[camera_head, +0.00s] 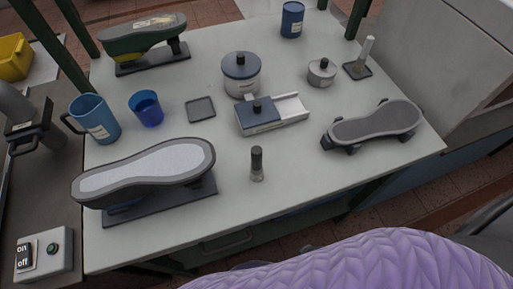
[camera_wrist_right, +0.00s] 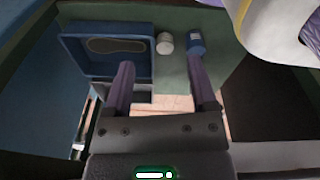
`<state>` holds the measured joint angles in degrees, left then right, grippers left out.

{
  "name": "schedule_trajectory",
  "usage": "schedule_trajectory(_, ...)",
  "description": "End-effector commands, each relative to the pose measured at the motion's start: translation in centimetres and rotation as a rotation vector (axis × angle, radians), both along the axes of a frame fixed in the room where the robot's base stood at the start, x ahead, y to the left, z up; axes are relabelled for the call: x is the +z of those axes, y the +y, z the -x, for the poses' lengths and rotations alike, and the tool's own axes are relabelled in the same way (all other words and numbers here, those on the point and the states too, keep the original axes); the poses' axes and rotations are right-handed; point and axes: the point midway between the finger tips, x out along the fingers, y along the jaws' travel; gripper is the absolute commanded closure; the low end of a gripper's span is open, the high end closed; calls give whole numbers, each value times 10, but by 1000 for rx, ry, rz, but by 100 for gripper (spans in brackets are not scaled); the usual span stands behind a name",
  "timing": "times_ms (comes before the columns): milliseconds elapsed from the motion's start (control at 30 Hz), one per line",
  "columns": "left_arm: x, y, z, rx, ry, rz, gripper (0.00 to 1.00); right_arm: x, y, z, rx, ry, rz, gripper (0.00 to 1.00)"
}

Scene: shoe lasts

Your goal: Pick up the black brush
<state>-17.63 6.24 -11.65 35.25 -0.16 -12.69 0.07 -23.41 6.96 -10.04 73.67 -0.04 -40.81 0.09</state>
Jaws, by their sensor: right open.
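The black brush (camera_head: 257,163) stands upright on the white table, near its front middle in the head view. It has a dark handle on top and a paler lower end. My right gripper (camera_wrist_right: 162,95) shows only in the right wrist view. Its two fingers are wide apart with nothing between them, over a different spot with a blue box below. The brush does not show in that view. I do not make out my left gripper in either view.
A shoe last on a stand (camera_head: 150,172) lies left of the brush, a lidded slide box (camera_head: 270,114) behind it, and another last (camera_head: 375,126) to the right. A purple quilted shape (camera_head: 350,262) fills the lower front. Bare table surrounds the brush.

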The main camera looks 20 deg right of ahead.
Motion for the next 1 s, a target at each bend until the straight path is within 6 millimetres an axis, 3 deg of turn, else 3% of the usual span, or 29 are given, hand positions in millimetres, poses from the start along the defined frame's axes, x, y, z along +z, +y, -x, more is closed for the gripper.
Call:
schedule_trajectory(33, 16, -1, -2, 1, -6, 1, 61, 26, 2, -10, -3, -18, -3, 27)
schedule_trajectory(267, 58, -5, -8, 2, -21, 8, 61, 130, 12, -50, -14, -76, -16, 27)
schedule_trajectory(567, 120, -11, -15, 5, -37, 18, 61, 304, 31, -83, 64, -180, -57, 27)
schedule_trajectory(667, 134, -13, -17, 6, -40, 21, 61, 356, 61, -99, 274, -255, -107, 27)
schedule_trajectory(733, 137, -14, -17, 7, -41, 21, 61, 381, 94, -114, 543, -330, -143, 27)
schedule_trajectory(900, 136, -14, -17, 7, -41, 22, 61, 403, 168, -130, 1298, -491, -139, 27)
schedule_trajectory(1000, 135, -14, -17, 7, -41, 22, 61, 403, 195, -129, 1794, -546, -68, 27)
